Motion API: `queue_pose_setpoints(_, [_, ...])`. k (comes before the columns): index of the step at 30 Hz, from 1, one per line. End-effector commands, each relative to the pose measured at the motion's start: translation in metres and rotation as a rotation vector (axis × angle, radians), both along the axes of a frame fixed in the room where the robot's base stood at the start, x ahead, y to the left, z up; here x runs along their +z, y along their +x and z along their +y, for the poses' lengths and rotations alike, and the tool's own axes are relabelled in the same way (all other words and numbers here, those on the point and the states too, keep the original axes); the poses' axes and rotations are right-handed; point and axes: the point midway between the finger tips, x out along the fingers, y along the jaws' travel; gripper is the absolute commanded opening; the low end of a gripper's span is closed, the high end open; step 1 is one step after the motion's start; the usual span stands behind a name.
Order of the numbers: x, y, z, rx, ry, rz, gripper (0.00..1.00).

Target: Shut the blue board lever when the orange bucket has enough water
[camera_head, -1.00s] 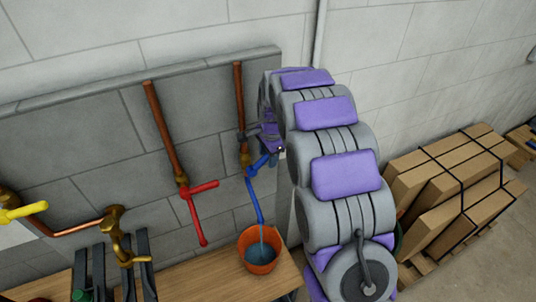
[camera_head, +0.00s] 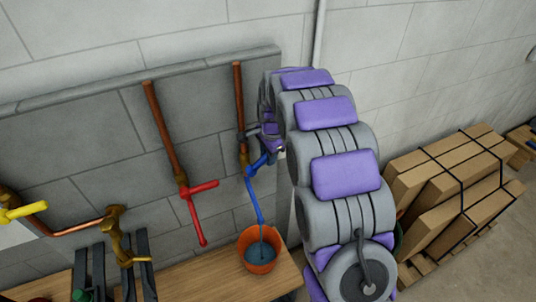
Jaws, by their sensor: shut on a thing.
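The blue board lever (camera_head: 257,165) is on the valve at the foot of the right-hand copper pipe. My gripper (camera_head: 270,148) is at the lever's upper right end and is shut on it; my arm hides much of the contact. A blue spout (camera_head: 255,200) slants down from that valve. The orange bucket (camera_head: 258,265) stands upright on the wooden bench below the spout. Dark blue water (camera_head: 261,252) shows inside it, below the rim. A thin stream appears to run from the spout into the water.
A red-handled valve (camera_head: 195,205) on another copper pipe is left of the blue one. A yellow-handled valve (camera_head: 22,212) is at the far left. The wooden bench (camera_head: 210,275) runs below. Strapped cardboard boxes (camera_head: 455,185) sit on a pallet at right.

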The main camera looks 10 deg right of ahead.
Motion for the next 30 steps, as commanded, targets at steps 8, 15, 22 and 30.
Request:
queue_pose_setpoints(8, [-0.003, 0.002, -0.004, -0.002, 0.061, 0.007, 0.00])
queue_pose_setpoints(15, [-0.013, 0.005, -0.011, -0.005, 0.218, 0.036, 0.00])
queue_pose_setpoints(22, [-0.028, 0.006, -0.017, -0.005, 0.402, 0.074, 0.00])
queue_pose_setpoints(30, [-0.044, 0.007, -0.021, -0.006, 0.579, 0.109, 0.00])
